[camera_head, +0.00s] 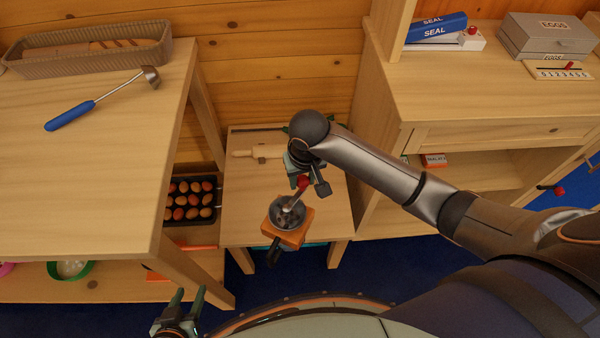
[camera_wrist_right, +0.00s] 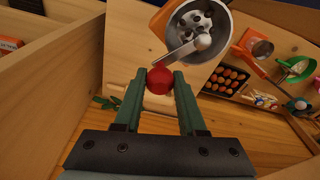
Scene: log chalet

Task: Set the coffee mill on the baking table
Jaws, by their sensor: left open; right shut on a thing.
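The coffee mill (camera_head: 288,225) has a grey metal bowl, an orange-brown wooden base and a crank with a red knob. My right gripper (camera_head: 303,178) is shut on the red knob (camera_wrist_right: 159,80), which shows between its fingertips (camera_wrist_right: 158,85) in the right wrist view. The mill's bowl (camera_wrist_right: 200,28) is also there. In the head view, the mill overlaps the front part of a low wooden table (camera_head: 240,205) with a rolling pin (camera_head: 258,151); I cannot tell whether it touches the top. My left gripper (camera_head: 180,312) is open and empty at the bottom left.
A taller wooden table (camera_head: 110,150) on the left bears a bread basket (camera_head: 90,47) and a blue-handled ladle (camera_head: 98,100). An egg tray (camera_head: 191,200) sits beside the low table. A wooden cabinet (camera_head: 480,85) with boxes stands on the right.

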